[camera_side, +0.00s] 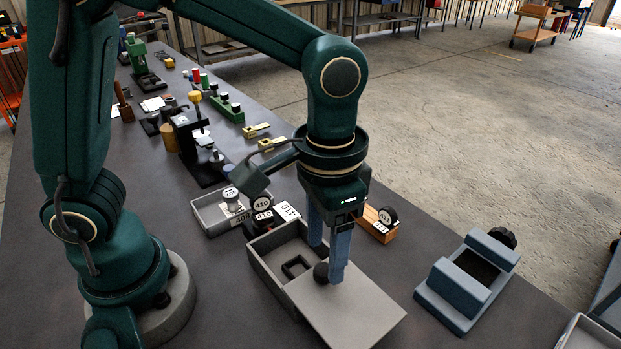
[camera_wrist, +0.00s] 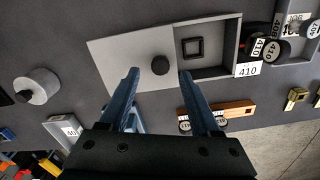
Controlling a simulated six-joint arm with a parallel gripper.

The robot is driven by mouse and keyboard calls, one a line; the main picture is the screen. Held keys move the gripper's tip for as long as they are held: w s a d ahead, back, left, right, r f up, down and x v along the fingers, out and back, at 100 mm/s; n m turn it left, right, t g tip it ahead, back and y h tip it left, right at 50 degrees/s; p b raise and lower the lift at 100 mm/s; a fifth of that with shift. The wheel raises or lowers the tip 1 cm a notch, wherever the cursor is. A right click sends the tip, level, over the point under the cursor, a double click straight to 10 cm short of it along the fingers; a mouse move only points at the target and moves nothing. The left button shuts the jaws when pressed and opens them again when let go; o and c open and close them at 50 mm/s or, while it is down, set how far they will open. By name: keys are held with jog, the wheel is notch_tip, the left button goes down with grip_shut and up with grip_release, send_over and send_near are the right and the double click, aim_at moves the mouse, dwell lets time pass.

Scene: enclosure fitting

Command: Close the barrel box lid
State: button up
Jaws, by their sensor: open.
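The grey barrel box (camera_side: 262,274) stands on the bench with one part of its inside uncovered. Its flat grey lid (camera_side: 362,312) lies off toward the front right, covering only part of the box. A dark round knob (camera_side: 321,273) stands on the lid. A black square frame (camera_side: 295,266) lies inside the uncovered part; it also shows in the wrist view (camera_wrist: 193,47). My gripper (camera_side: 327,262) is open over the lid, pointing down. In the wrist view its fingers (camera_wrist: 160,74) are either side of the knob (camera_wrist: 160,65), with gaps on both sides.
A grey tray (camera_side: 209,219) with labelled round pieces is behind the box. A wooden block (camera_side: 377,226) with a labelled dial is beyond my gripper. A blue-grey fixture (camera_side: 468,282) stands to the right. Several tools line the far bench; bare bench lies between lid and fixture.

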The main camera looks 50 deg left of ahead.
aim_at(324, 268)
jog(key=shift+f, duration=1.55)
grip_shut()
jog(key=shift+a, duration=0.1)
